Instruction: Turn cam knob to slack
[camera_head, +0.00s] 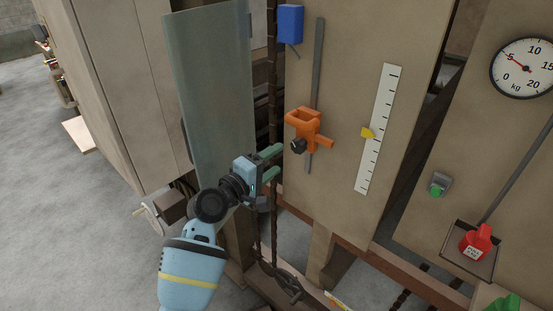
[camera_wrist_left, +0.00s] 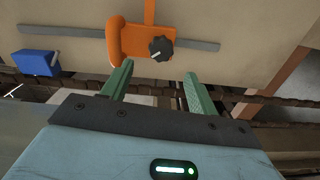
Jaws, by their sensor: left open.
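The black cam knob (camera_head: 298,146) sits on the lower left of an orange slider block (camera_head: 307,122) on the beige panel. In the left wrist view the knob (camera_wrist_left: 160,48) has a pale pointer mark toward its lower left, and the orange block (camera_wrist_left: 140,35) is beside it. My left gripper (camera_head: 280,160) is open and empty, with green fingers pointing at the panel just below the knob. In the left wrist view the knob shows just beyond the gap between the fingertips (camera_wrist_left: 158,68), apart from both. My right gripper is not seen.
A grey rail (camera_head: 318,60) carries the slider. A blue block (camera_head: 290,24) is above. A dial gauge (camera_head: 525,67) and red weight (camera_head: 476,242) are farther right. Dark chains (camera_head: 272,90) hang left of the panel.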

